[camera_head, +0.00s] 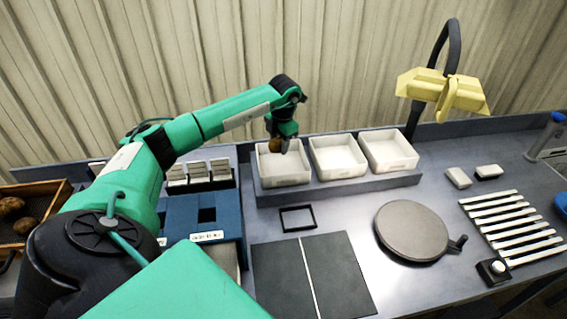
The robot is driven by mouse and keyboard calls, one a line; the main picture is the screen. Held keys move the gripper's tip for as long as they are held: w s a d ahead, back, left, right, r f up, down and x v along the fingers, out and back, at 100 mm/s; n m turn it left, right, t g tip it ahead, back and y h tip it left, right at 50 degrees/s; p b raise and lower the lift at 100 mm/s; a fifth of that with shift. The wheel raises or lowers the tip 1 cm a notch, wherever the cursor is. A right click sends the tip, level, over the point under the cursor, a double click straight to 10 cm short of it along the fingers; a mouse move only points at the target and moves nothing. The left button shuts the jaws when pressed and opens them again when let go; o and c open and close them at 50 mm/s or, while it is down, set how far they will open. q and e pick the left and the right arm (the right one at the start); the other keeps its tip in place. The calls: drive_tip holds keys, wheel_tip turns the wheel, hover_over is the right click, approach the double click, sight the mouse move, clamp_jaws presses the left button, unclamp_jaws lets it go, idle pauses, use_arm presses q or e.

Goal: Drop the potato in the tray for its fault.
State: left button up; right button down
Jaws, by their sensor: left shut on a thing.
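My left gripper (283,143) is shut on a brown potato (275,145) and holds it over the leftmost white tray (283,183). Only part of the potato shows, at the left of the fingers. Two more white trays stand in the same row, the middle tray (344,173) and the right tray (394,165). All three trays look empty, though the gripper and potato cover part of the left one. Any fault on the potato is too small to make out. My right gripper is not in view.
A wooden crate (62,192) with potatoes is at the far left. A blue box (190,213) and small white blocks (198,171) stand left of the trays.

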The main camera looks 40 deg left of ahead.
use_arm(q)
drive_tip(key=o, duration=0.9)
drive_tip(key=shift+f, duration=0.1)
drive_tip(key=shift+o, duration=1.4)
drive_tip(key=shift+r, duration=0.2)
drive_tip(key=shift+d+r+b, duration=0.1)
drive_tip(key=shift+r+b, duration=0.2)
drive_tip(key=shift+r, duration=0.05)
wheel_tip(320, 180, up, 13)
drive_tip(key=d+b, duration=0.1)
drive_tip(key=b, duration=0.3)
drive_tip(key=shift+s+d+f, duration=0.15)
drive_tip(key=shift+s+d, duration=0.15)
drive_tip(key=shift+d, duration=0.1)
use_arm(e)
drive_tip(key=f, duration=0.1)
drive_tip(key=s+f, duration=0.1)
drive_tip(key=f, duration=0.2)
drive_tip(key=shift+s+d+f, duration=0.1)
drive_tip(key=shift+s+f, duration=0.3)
use_arm(q)
drive_tip(key=shift+f, duration=0.1)
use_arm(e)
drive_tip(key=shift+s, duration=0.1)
